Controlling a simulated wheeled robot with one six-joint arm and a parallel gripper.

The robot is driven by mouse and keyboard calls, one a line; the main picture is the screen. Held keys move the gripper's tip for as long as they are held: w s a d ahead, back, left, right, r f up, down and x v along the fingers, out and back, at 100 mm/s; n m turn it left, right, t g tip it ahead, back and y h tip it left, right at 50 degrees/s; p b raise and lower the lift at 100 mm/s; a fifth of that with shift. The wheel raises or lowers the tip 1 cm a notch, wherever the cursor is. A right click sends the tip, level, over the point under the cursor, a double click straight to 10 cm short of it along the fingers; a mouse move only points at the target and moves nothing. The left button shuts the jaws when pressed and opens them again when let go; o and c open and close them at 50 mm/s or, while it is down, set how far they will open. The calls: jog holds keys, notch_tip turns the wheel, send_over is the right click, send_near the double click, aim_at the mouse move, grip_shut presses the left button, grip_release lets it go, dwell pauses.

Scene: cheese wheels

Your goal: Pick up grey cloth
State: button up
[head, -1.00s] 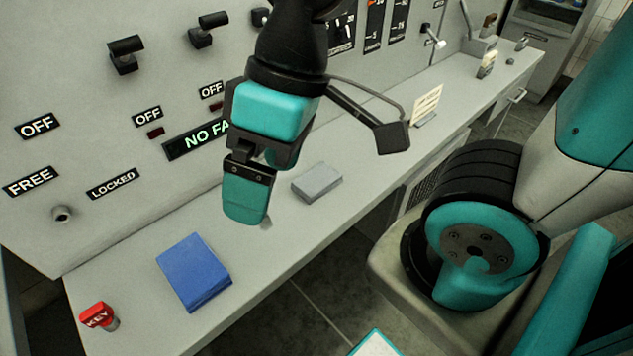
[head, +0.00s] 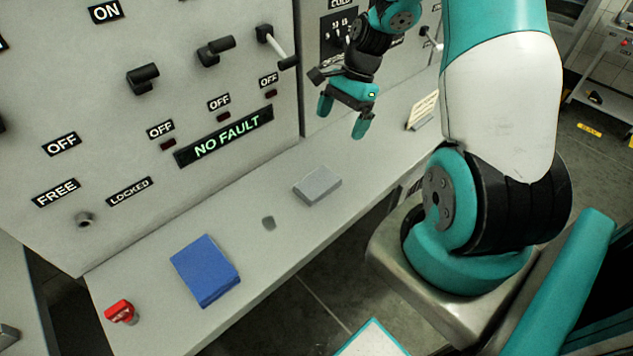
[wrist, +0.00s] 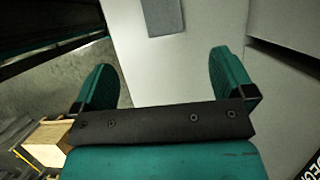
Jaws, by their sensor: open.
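The grey cloth (head: 317,187) looks like a flat folded grey block on the light counter, right of the blue folded cloth (head: 205,270). My gripper (head: 343,117) is open and empty, with its teal fingers spread and pointing down. In the head view it is above and beyond the grey cloth, near the panel, clearly apart from it. In the wrist view the open fingers (wrist: 162,62) frame bare counter. A grey patch, probably the grey cloth (wrist: 162,17), is cut off at the top edge there, ahead of the fingers.
A red key tag (head: 121,312) stands at the counter's near left end. A cream card (head: 422,111) stands farther along the counter. The control panel (head: 225,136) with knobs rises behind. Counter around the grey cloth is clear.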

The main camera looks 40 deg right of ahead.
jog(key=p, duration=0.3)
send_over(317, 182)
jog(key=d, duration=0.2)
jog(key=f, duration=1)
jog(key=shift+s+d+f, duration=0.15)
jog(key=shift+d+f, duration=0.05)
jog(key=p+x, duration=0.2)
jog(key=x, duration=0.1)
jog(key=shift+a+f, duration=0.25)
jog(key=shift+f, duration=0.1)
jog(key=shift+a+f, duration=0.2)
jog(key=shift+f, duration=0.45)
jog(key=c, duration=1)
jog(key=shift+r, duration=0.1)
notch_tip(317, 182, up, 20)
jog(key=b, duration=0.3)
jog(key=shift+b, duration=0.3)
